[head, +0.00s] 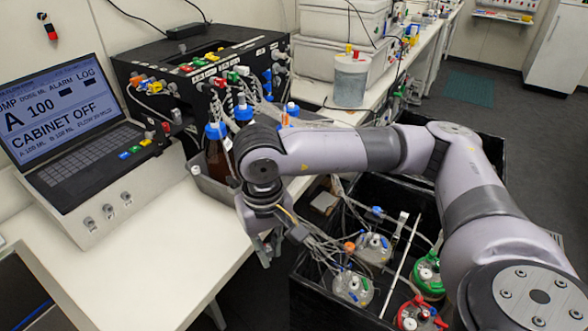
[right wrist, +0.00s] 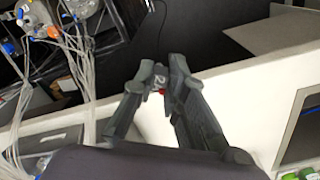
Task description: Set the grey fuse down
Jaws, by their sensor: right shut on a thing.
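My right gripper (head: 266,248) hangs beside the right edge of the white bench (head: 170,265) in the head view, fingers pointing down. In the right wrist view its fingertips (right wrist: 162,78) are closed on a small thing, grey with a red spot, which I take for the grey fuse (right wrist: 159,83). The fingers cover most of it. The fuse cannot be made out in the head view. In the wrist view the fingertips show over the white bench border and the dark area beyond. My left gripper is not in view.
A console with a screen (head: 55,105) and a black box (head: 200,65) with coloured plugs stand on the bench. Brown bottles (head: 215,160) are close behind my right wrist. Right of the bench, a black crate (head: 315,290) holds several tubed vessels. The bench front is clear.

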